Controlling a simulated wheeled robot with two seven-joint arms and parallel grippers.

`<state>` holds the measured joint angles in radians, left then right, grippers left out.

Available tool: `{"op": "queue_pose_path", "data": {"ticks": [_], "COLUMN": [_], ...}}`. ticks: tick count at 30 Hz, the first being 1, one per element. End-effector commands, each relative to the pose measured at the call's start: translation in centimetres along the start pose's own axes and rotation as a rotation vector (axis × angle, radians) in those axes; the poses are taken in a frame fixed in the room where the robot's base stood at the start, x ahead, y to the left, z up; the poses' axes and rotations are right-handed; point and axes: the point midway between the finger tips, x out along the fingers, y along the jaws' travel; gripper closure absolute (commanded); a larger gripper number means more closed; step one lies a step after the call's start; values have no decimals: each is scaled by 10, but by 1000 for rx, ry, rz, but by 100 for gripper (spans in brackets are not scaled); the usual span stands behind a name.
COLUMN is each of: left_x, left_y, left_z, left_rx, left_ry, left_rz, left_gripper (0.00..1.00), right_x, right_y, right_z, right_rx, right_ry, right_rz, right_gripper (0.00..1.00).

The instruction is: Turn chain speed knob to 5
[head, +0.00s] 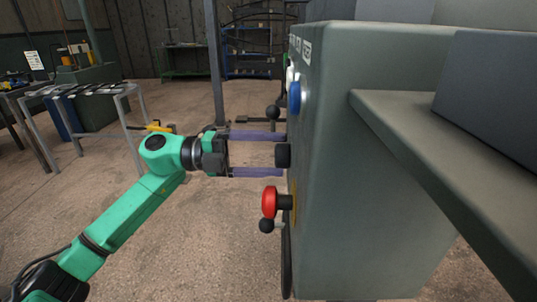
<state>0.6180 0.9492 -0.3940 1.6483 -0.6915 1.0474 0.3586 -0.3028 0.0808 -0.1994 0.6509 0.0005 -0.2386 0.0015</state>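A grey-green machine cabinet (375,160) fills the right side, with its control face seen almost edge-on. A black knob (283,156) sticks out from that face; its markings and setting cannot be read from here. My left gripper (273,154) is open, its two purple fingers reaching toward the face, one above and one below the black knob. Gaps show between the fingers and the knob, so it is not gripped. My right gripper is not in view.
On the same face, a blue button (294,98) and a white one (290,74) sit above the knob, and a red knob (269,202) below. A grey ledge (440,170) juts out at right.

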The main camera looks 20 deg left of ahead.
Motion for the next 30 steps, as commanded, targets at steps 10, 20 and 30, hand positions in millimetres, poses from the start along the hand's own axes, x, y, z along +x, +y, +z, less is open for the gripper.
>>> {"op": "queue_pose_path", "data": {"ticks": [10, 20, 30], "left_x": [0, -43, -134], "left_y": [0, 4, 3], "left_z": [0, 1, 1], "left_rx": [-1, -3, -2], "left_ry": [0, -6, -4], "left_rz": [-1, 2, 1], "left_gripper": [12, 12, 12], "right_x": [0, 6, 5], "right_y": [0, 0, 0], "right_z": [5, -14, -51], "right_rx": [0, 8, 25], "right_ry": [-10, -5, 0], "right_rz": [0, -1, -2], "right_gripper": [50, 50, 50]}}
